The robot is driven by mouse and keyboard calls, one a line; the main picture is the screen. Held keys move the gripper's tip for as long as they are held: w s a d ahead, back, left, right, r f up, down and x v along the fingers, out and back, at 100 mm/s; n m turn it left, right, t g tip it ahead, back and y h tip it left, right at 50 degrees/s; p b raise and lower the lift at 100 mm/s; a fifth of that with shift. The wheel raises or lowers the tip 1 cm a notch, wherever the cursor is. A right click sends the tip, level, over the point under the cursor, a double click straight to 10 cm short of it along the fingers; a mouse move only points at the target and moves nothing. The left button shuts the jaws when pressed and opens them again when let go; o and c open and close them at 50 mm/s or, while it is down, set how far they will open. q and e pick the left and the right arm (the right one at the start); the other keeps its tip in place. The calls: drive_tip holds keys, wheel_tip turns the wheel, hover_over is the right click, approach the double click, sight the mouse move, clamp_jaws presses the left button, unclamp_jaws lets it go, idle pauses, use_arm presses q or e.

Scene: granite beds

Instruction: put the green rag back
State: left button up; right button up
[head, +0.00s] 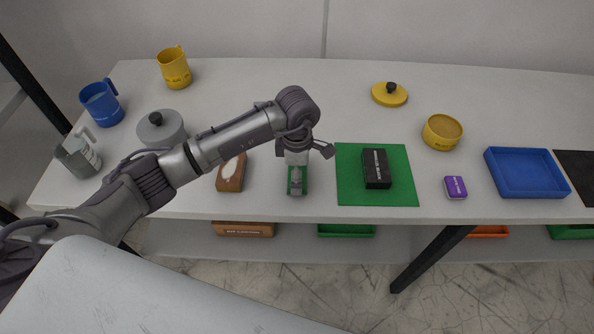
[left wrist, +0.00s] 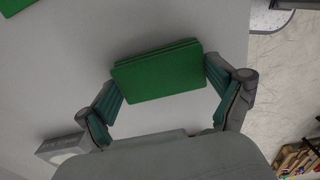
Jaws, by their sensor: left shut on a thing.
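The green rag (left wrist: 157,74) is a folded, flat, layered rectangle in the left wrist view. My left gripper (left wrist: 165,82) has a finger at each end of it and is shut on it. In the head view my left gripper (head: 297,184) is over the front part of the table, between a brown box and a green mat, with green showing beside its fingers. It hides most of the rag there, and I cannot tell whether the rag touches the table. My right gripper is in neither view.
The green mat (head: 348,182) bears a black box (head: 376,168). The brown box (head: 231,174) is close on the left. A purple box (head: 455,187), blue tray (head: 526,190) and yellow bowl (head: 442,132) stand to the right. Trays, one green (head: 346,231), sit on a lower shelf.

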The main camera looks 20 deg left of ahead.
use_arm(q)
drive_tip(key=shift+f, duration=0.2)
drive_tip(key=o, duration=0.8)
drive_tip(key=shift+r, duration=0.1)
drive_tip(key=shift+c, duration=0.2)
drive_tip(key=shift+r, duration=0.1)
wheel_tip(320, 180, up, 12)
drive_tip(key=b, duration=0.3)
